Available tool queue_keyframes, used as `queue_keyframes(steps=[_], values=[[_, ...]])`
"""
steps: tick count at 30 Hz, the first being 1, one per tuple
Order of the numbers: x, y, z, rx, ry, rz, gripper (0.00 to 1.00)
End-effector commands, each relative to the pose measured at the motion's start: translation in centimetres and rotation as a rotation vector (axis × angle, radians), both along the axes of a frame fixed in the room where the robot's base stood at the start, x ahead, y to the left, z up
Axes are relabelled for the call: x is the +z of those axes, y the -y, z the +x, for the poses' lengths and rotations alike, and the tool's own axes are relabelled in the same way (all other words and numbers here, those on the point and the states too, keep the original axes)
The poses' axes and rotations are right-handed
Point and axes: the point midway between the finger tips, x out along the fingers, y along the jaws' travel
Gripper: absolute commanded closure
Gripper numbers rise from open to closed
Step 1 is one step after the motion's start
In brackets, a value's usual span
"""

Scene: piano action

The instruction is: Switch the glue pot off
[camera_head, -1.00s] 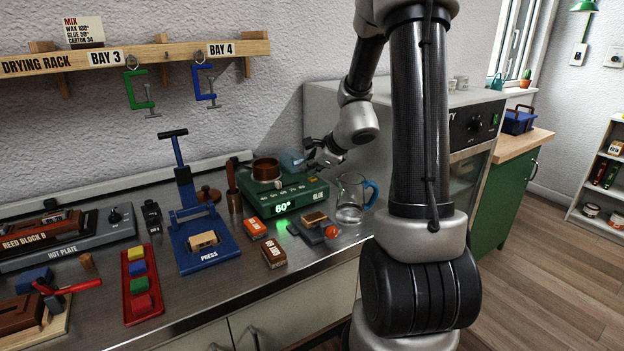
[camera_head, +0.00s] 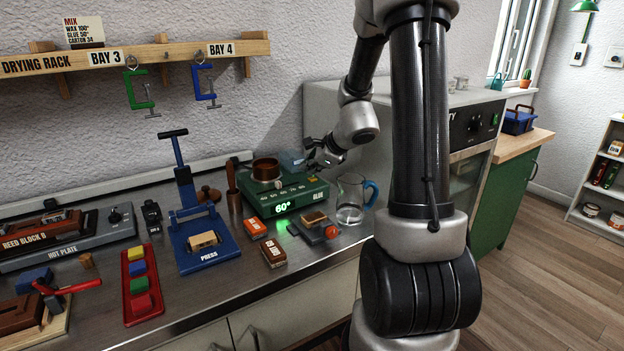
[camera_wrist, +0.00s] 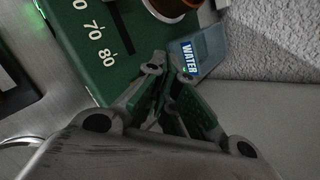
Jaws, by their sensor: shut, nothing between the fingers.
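The glue pot is a green unit (camera_head: 290,199) on the steel counter, marked GLUE, with a row of temperature numbers and a lit 60° display (camera_head: 282,208). A brown pot (camera_head: 266,170) sits on top of it. My gripper (camera_head: 313,160) is at the unit's back right, its fingers shut and empty. In the wrist view the fingertips (camera_wrist: 165,72) are over or beside the green casing (camera_wrist: 105,60), near the 80 mark; I cannot tell whether they touch it. A container labelled WATER (camera_wrist: 205,48) is just beyond the fingertips. The unit's switch cannot be made out.
A glass jug (camera_head: 350,200) with a blue handle stands right of the unit. Small boxes (camera_head: 273,252) and a dark block with a red knob (camera_head: 318,230) lie in front. The blue press (camera_head: 205,240) is to the left. The oven (camera_head: 470,125) is at the right.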

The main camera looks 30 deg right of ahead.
Motion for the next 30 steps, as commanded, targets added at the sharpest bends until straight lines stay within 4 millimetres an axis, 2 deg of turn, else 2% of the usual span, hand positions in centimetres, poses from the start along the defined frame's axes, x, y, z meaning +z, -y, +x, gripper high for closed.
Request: queue_keyframes(steps=[9, 30], values=[[-0.9, 0.0, 0.0, -0.001, -0.001, 0.002, 1.00], [-1.0, 0.0, 0.0, 0.001, 0.000, -0.001, 1.00]])
